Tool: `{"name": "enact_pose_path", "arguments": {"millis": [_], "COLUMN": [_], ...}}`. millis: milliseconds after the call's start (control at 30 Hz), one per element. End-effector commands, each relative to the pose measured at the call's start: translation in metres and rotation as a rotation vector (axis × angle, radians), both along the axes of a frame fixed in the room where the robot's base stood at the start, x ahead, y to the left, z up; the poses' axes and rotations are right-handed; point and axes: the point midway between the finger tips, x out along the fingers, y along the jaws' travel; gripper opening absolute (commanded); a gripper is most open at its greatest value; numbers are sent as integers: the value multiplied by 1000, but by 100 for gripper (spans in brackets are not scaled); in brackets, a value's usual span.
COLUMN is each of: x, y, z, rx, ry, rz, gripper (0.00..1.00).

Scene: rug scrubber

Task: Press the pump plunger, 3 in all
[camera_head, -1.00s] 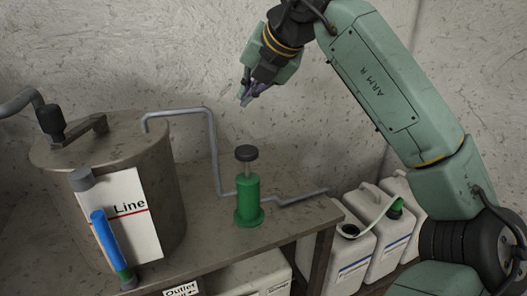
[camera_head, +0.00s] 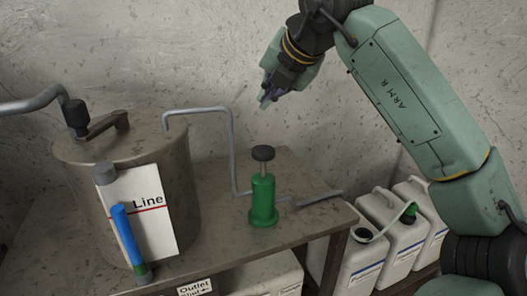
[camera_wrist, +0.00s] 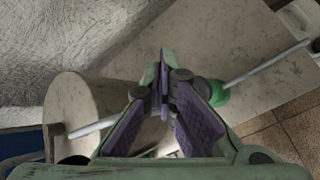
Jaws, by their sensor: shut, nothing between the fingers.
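The pump is a green cylinder (camera_head: 263,200) standing upright on the workbench. Its plunger has a dark round knob (camera_head: 263,153) on a thin metal stem, and a stretch of stem shows above the body. My gripper (camera_head: 266,101) is shut and empty, pointing down in the air above the knob with a clear gap. In the wrist view my gripper's purple-padded fingers (camera_wrist: 163,92) fill the middle, and part of the green pump (camera_wrist: 219,97) shows just right of them. The fingers partly hide the pump there.
A metal tank (camera_head: 178,190) with a lid and a "Line" label stands left of the pump. A grey pipe (camera_head: 232,150) runs from it behind the pump. White jugs (camera_head: 362,262) stand right of the workbench (camera_head: 310,225). A wall rises behind.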

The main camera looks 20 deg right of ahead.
Motion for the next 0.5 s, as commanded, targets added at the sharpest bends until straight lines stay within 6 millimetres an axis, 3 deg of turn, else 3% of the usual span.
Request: {"name": "enact_pose_path", "arguments": {"millis": [500], "x": [0], "y": [0], "z": [-72], "rx": [0], "ry": [-1], "rz": [-1], "gripper": [0]}}
